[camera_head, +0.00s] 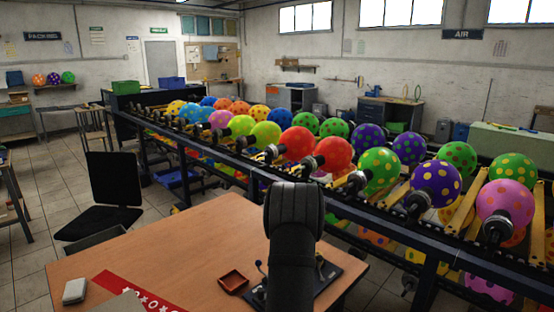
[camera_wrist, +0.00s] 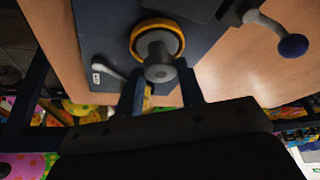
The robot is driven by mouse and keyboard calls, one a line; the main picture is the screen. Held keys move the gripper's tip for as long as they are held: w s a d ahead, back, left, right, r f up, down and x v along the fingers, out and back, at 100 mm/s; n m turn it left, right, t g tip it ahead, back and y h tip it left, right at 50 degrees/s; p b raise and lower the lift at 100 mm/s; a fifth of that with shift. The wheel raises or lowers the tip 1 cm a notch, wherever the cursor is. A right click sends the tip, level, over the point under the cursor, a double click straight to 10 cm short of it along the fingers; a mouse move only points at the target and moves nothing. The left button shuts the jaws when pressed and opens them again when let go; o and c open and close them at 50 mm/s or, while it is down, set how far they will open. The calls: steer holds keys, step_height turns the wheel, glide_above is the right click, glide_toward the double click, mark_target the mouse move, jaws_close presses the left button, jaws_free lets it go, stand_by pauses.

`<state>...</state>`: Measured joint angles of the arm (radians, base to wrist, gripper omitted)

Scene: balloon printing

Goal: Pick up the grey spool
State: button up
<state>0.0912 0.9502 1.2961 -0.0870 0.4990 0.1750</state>
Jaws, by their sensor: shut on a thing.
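The grey spool (camera_wrist: 155,48) shows in the wrist view, with its round end facing the camera and an orange ring (camera_wrist: 168,24) around its far end. It lies in front of a dark blue plate (camera_wrist: 97,38), and I cannot tell whether it touches the plate. My gripper (camera_wrist: 162,80) has one finger on each side of the spool's near end and is shut on it. In the head view my arm covers the gripper and the spool. Part of a dark fixture plate (camera_head: 328,271) shows beside the arm on the wooden table.
On the table (camera_head: 190,245) lie a small red-brown tray (camera_head: 233,281), a red banner (camera_head: 135,291) and a white box (camera_head: 75,290). A lever with a blue knob (camera_wrist: 293,46) stands near the spool. A rack of dotted balloons (camera_head: 436,184) runs behind the table. A black chair (camera_head: 112,180) stands left.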

steer(key=shift+r, duration=0.5)
steer(key=shift+r, duration=3.15)
steer(key=shift+a, duration=0.1)
